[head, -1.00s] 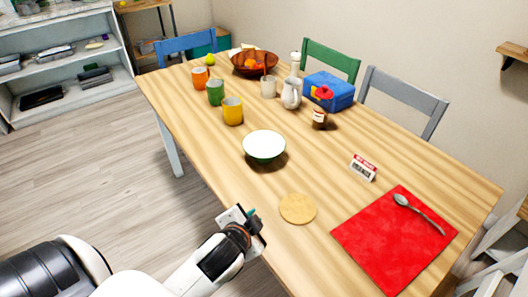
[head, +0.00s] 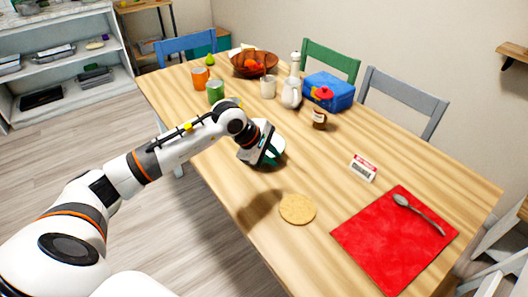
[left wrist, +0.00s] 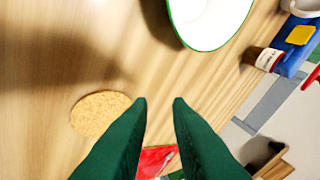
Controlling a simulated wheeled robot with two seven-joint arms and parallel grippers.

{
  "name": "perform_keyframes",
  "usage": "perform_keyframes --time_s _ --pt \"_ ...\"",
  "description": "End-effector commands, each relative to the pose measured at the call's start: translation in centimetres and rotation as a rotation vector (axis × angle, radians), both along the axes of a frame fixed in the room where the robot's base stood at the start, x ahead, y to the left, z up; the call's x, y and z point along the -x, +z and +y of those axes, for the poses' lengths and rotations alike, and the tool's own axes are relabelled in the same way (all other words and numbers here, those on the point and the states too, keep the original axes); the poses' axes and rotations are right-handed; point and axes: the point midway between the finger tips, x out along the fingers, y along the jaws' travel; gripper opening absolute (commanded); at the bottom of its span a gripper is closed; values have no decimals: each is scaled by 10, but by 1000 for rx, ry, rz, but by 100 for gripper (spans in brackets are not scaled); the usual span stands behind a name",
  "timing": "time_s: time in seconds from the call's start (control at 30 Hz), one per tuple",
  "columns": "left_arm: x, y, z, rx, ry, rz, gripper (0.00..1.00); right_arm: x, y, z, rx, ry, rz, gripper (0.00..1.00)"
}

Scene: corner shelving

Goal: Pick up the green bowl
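The green bowl (head: 279,143) is white inside with a green rim and stands on the wooden table. In the head view my left gripper (head: 268,158) hides much of it. In the left wrist view the bowl (left wrist: 208,18) is cut off by the top edge, ahead of and apart from the fingers. My left gripper (left wrist: 160,102) has two green fingers spread with nothing between them, so it is open and above the table. Its exact height over the bowl is hard to tell. My right gripper is not in view.
A round cork mat (head: 297,209) and a red placemat (head: 385,245) with a spoon (head: 418,212) lie nearer. A small jar (head: 320,120), a blue box (head: 330,90) and a white jug (head: 291,95) stand behind the bowl. Orange (head: 199,77) and green (head: 215,91) mugs stand to the left.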

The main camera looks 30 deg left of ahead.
Motion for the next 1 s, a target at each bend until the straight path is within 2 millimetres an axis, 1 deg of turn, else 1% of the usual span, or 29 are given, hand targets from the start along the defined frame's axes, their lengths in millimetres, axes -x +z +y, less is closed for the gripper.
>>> perform_keyframes --time_s 0.03,0.1,0.2,0.27,0.5,0.6,0.8,1.0 --pt "-2 3 28 -112 13 17 18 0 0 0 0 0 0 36" --pt "-2 5 58 -229 27 45 18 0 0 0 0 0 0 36" --pt "0 7 80 -317 42 73 18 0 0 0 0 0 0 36" --pt "-2 3 85 -335 43 82 18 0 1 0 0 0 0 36" --pt "-18 -35 84 -334 43 85 18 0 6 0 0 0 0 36" --pt "-23 -47 85 -333 44 83 18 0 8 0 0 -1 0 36" --pt "-30 -59 85 -332 43 82 18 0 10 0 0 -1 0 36" --pt "-44 -84 89 -330 45 83 18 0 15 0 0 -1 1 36"
